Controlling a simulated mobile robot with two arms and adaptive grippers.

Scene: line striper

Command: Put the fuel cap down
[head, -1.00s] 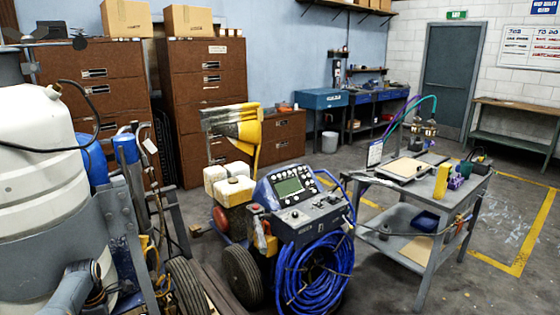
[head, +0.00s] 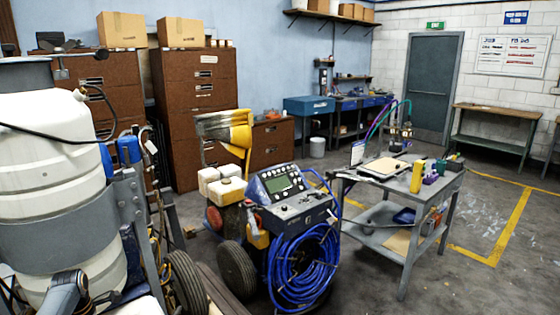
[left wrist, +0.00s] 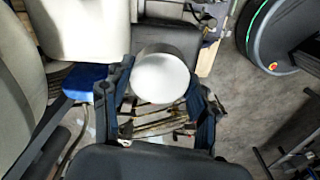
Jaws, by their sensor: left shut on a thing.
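The fuel cap (left wrist: 162,78), a round white disc, shows in the left wrist view between the two dark fingers of my left gripper (left wrist: 160,88). The gripper is shut on it. I cannot make out the cap or this gripper in the head view. My right gripper is not in view. The line striper (head: 285,195), with a control panel, pale tanks and a coil of blue hose, stands in the middle of the head view.
A grey cart (head: 440,190) with tools and bins stands right of the striper. A large white tank (head: 50,170) fills the left side. Brown cabinets (head: 195,110) and a blue workbench (head: 312,104) line the wall. Open floor (head: 480,215) lies beyond the cart.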

